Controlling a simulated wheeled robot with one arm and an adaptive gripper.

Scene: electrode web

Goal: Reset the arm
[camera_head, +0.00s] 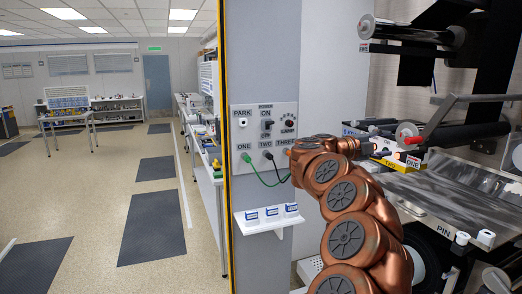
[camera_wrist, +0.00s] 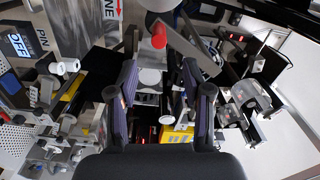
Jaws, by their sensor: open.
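My copper-coloured arm fills the lower right of the head view, rising and bending past the wall panel toward the machine. My gripper (camera_wrist: 160,84) shows in the wrist view with its two dark fingers apart and nothing held between them. A lever with a red knob (camera_wrist: 159,37) lies beyond the fingertips; a red-ended lever also shows in the head view (camera_head: 407,131). In the head view my gripper is mostly hidden behind the arm, so its exact distance from the machine parts cannot be told.
A grey panel (camera_head: 264,128) labelled PARK, ON, ONE, TWO, THREE has green and black cables plugged in. A white shelf (camera_head: 268,222) below holds several blue-and-white blocks. The machine's metal tray (camera_head: 440,197) and rollers crowd the right. Open floor (camera_head: 105,215) lies left.

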